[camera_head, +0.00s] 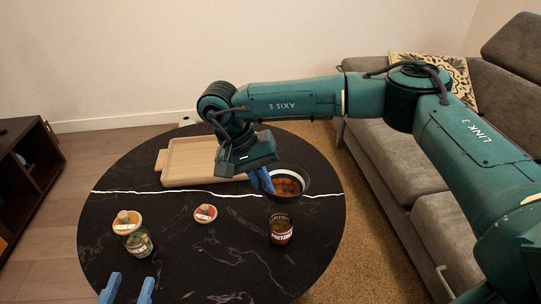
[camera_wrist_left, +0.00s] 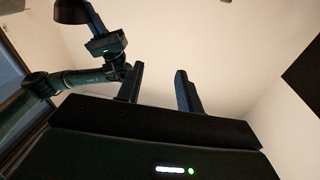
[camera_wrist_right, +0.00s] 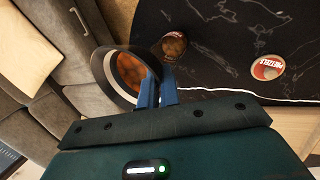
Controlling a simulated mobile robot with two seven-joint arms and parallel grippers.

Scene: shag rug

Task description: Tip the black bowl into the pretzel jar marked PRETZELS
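The black bowl (camera_head: 304,192) holds an orange-brown filling. My right gripper (camera_head: 262,181) is shut on its rim, and in the right wrist view (camera_wrist_right: 156,88) its fingers close together at the rim. The bowl is held up in the air, roughly level; its underside shows in the left wrist view (camera_wrist_left: 72,14). The pretzel jar (camera_head: 281,232), marked PRETZELS, stands on the table just below the bowl in the head view. It is lidless with brown contents. My left gripper (camera_head: 126,288) is open and empty at the near left edge of the table.
A round lid (camera_head: 205,213) with a red label lies on the black round table (camera_head: 200,260). A second jar (camera_head: 139,244) with a wooden lid stands at the left. A wooden tray (camera_head: 182,176) lies at the back. A grey sofa (camera_head: 390,165) stands right of the table.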

